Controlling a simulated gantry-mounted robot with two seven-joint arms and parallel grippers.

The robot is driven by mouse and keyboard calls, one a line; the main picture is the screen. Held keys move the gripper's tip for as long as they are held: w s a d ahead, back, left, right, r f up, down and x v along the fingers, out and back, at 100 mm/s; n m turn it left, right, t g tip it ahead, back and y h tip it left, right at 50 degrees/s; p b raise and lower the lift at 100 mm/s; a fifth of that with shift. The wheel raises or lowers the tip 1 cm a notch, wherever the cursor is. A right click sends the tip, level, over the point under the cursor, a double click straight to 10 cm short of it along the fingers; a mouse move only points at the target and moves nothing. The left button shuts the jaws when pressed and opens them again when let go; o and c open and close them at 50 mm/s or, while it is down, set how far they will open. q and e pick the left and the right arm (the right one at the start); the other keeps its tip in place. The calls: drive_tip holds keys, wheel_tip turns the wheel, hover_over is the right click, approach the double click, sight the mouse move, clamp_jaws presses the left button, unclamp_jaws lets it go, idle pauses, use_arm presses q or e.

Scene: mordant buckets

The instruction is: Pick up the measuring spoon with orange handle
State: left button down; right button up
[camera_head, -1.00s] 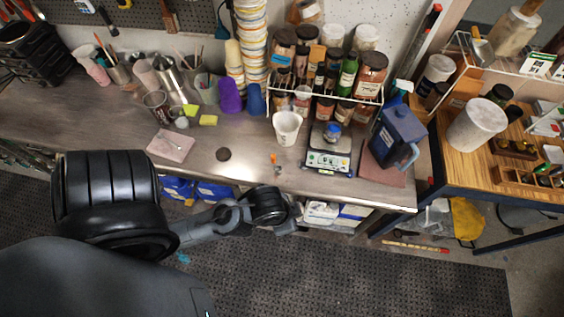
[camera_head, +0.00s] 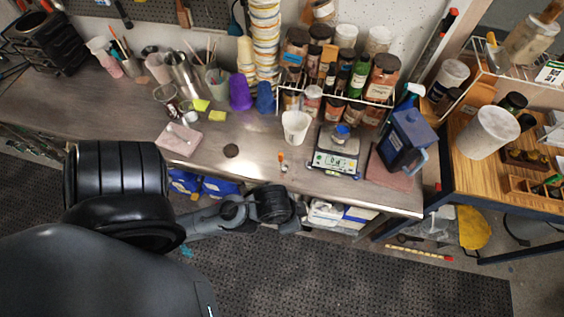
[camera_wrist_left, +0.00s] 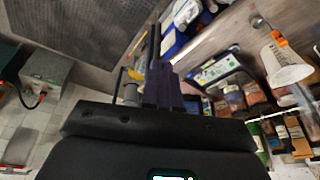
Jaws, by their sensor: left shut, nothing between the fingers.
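My left gripper (camera_wrist_left: 165,85) is shut and empty, apart from the spoon. In the head view my left arm reaches in below the bench's front edge, and its fingers are hard to make out. My right gripper is in neither view.
The white cup (camera_head: 295,127) stands just behind the spoon. The digital scale (camera_head: 335,150) is to its right, with a rack of jars (camera_head: 340,98) behind. A dark disc (camera_head: 231,150) and a pinkish slab (camera_head: 179,139) lie to the left. Bench around the spoon is bare.

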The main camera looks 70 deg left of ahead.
use_arm(q)
drive_tip(key=c, duration=0.9)
unclamp_jaws()
drive_tip(key=shift+c, duration=0.2)
